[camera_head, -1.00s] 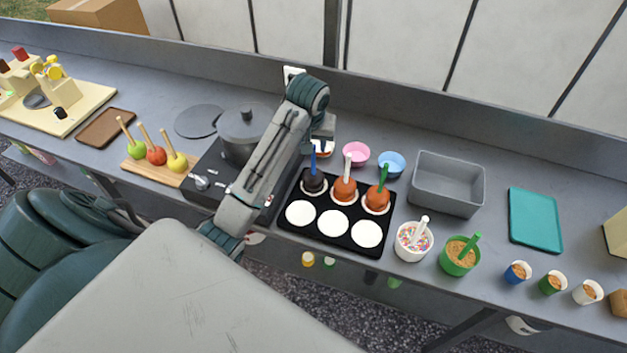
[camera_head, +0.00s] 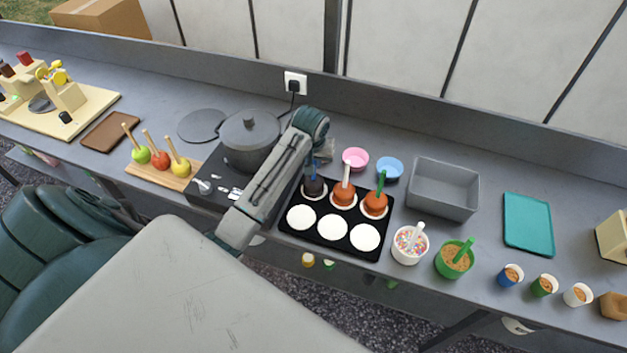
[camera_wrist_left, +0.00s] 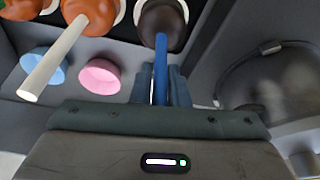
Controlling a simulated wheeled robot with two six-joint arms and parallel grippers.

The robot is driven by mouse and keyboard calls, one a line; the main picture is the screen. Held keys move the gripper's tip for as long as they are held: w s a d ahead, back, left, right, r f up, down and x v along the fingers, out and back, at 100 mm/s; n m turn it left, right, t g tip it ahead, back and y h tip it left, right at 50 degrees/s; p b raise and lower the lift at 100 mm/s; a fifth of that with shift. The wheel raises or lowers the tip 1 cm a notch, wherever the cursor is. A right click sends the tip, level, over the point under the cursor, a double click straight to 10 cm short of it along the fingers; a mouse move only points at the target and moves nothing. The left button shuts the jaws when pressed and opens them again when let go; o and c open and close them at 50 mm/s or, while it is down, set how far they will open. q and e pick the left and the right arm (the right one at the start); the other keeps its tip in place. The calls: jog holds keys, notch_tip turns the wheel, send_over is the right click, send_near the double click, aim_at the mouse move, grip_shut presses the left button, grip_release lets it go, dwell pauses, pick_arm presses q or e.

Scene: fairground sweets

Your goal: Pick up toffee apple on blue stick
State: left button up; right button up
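The toffee apple on the blue stick (camera_head: 313,187) is dark brown and sits in the back left place of the black tray, stick up. In the left wrist view the dark apple (camera_wrist_left: 163,25) is at the top, with its blue stick (camera_wrist_left: 160,68) pointing toward the gripper. My left gripper (camera_head: 317,158) is over this apple. In the wrist view its fingers (camera_wrist_left: 161,88) stand close on both sides of the stick and appear shut on it. The apple still rests in the tray. My right gripper is not in view.
The black tray (camera_head: 286,229) also holds toffee apples on a white stick (camera_head: 343,193) and a green stick (camera_head: 375,204), close by on the right. Pink (camera_head: 355,158) and blue (camera_head: 389,168) bowls stand behind. A grey pot (camera_head: 250,141) is left of my arm.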

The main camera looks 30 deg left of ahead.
pick_arm(q)
grip_shut()
